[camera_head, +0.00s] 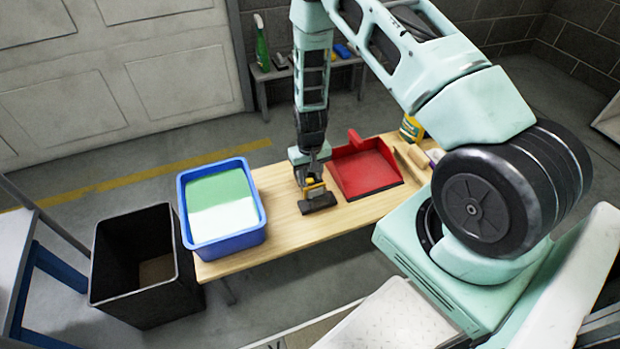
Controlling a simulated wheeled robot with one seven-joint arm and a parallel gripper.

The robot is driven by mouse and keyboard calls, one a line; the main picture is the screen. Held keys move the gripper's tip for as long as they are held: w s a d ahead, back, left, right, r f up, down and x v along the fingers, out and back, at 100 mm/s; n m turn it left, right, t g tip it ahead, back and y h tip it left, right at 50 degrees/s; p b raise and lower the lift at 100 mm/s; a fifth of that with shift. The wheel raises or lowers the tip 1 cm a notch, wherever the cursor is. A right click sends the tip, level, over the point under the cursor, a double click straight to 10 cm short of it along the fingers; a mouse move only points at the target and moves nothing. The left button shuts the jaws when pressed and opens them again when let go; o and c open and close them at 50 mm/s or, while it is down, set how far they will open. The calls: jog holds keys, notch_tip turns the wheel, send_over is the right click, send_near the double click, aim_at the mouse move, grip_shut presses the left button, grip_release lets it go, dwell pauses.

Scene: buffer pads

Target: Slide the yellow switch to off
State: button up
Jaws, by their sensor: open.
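A small dark tool (320,205) with a yellow part (314,190) on top lies on the wooden bench, left of the red dustpan. The yellow part may be the yellow switch, but it is too small for me to tell its position. My gripper (306,180) points down from above, right at the tool's yellow part. Its jaws are open. I cannot tell whether a finger touches the tool, and the gripper hides part of the tool's back side.
A blue tub (250,238) with green and white contents stands at the bench's left end. A red dustpan (365,172) lies right of the tool. A black bin (125,302) stands on the floor at left. Bare bench (285,240) lies between tub and tool.

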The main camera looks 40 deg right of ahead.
jog(key=shift+f, duration=0.5)
grip_shut()
jog(key=shift+s+d+p, duration=0.2)
jog(key=shift+d, duration=0.45)
jog(key=shift+s+d+p, duration=0.15)
jog(key=shift+d, duration=0.45)
grip_release()
notch_tip(320, 180, up, 18)
jog(key=p, duration=0.4)
jog(key=shift+f, duration=0.25)
